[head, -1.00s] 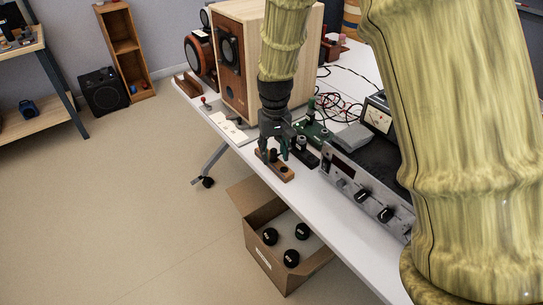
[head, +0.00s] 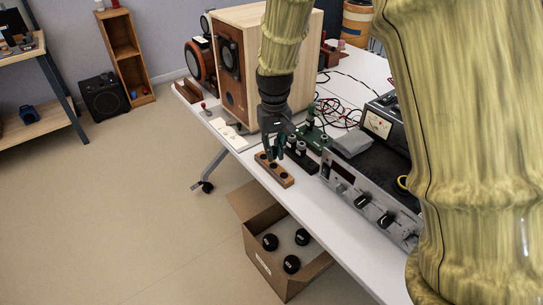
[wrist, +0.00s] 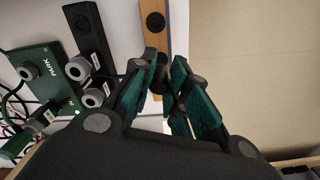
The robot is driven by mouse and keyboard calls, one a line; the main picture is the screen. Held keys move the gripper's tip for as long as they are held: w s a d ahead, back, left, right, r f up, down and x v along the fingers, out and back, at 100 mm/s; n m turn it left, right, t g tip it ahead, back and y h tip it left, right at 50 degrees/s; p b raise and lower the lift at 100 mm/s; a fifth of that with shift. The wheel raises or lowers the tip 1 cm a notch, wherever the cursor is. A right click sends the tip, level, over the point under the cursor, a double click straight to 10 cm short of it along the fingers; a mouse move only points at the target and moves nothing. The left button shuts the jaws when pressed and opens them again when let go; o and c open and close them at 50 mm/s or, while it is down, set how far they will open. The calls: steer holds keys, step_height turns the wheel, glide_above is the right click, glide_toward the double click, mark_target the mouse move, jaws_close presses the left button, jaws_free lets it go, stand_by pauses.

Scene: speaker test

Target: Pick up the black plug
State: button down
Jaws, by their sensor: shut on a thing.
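My gripper (head: 273,155) is just above a wooden block (head: 282,176) with dark round holes, near the front edge of the white table. In the wrist view its green-padded fingers (wrist: 165,80) are shut on a small dark thing between the tips, the black plug (wrist: 157,83). The fingers hide most of the plug, and I cannot make it out in the head view. The wooden block (wrist: 179,30) also shows beyond the fingertips in the wrist view.
A black strip (wrist: 89,42) and a green board (wrist: 38,70) with grey-topped plugs stand close to the gripper. A grey metered device (head: 345,180) is to the right, a wooden speaker (head: 265,60) behind. An open carton (head: 262,262) with black round things is on the floor.

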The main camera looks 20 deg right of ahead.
steer(key=s+a+r, duration=0.2)
steer(key=s, duration=1.4)
steer(key=shift+a, duration=0.4)
steer(key=shift+w, duration=0.1)
step_height(320, 180, up, 40)
steer(key=p, duration=3.5)
steer(key=shift+r+p, duration=0.25)
steer(key=shift+p, duration=0.15)
steer(key=shift+w+d, duration=0.1)
steer(key=shift+w, duration=0.05)
